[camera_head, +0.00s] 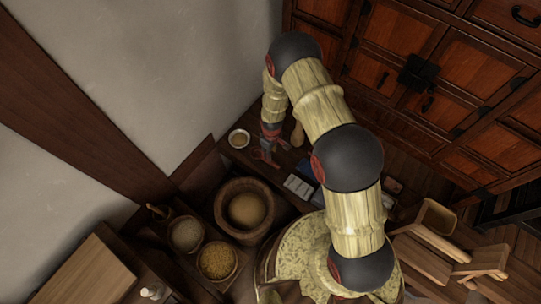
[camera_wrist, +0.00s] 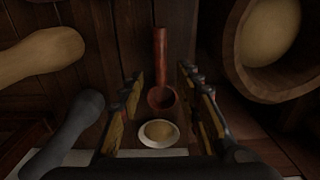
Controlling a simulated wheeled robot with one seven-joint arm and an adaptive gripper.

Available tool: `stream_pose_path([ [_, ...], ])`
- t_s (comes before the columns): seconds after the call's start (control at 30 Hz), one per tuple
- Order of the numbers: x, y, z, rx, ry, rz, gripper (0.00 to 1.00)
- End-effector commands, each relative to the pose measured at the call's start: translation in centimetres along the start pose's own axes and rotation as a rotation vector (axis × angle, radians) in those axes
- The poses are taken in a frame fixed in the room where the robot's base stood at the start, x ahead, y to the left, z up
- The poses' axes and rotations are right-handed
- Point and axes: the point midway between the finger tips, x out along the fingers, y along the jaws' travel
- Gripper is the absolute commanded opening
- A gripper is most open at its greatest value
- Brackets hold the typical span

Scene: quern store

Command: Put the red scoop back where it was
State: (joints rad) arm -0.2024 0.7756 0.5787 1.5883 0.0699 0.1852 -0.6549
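The red scoop (camera_wrist: 161,62) shows in the wrist view, its handle pointing up the picture and its round bowl nearest me. It lies between the lines of my two fingers, with gaps on both sides. My gripper (camera_wrist: 161,82) is open and holds nothing that I can see. In the head view my gripper (camera_head: 267,150) is low over the dark shelf by the wall; red parts there are too small to tell scoop from finger. A small white dish with grain-coloured contents (camera_wrist: 158,133) is just below the scoop's bowl in the wrist view.
The white dish (camera_head: 239,138) stands by the wall. A big wooden mortar (camera_head: 226,193) and bowls of grain (camera_head: 217,261) stand to the left and front. A pale wooden pestle (camera_wrist: 40,55) and a grey one (camera_wrist: 68,132) are left in the wrist view. Drawers (camera_head: 440,85) stand behind.

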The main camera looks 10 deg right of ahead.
Motion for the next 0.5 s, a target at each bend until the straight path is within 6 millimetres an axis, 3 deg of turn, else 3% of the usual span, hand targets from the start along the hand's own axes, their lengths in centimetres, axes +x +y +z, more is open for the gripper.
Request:
stream_pose_path([
  [0.1, -1.5, 0.0, 0.1, 0.000, -0.001, -0.001, 0.34],
  [0.4, -2.7, 0.1, -0.1, 0.003, 0.002, 0.001, 0.34],
  [0.5, -4.8, 0.8, -0.7, 0.019, 0.015, 0.009, 0.34],
])
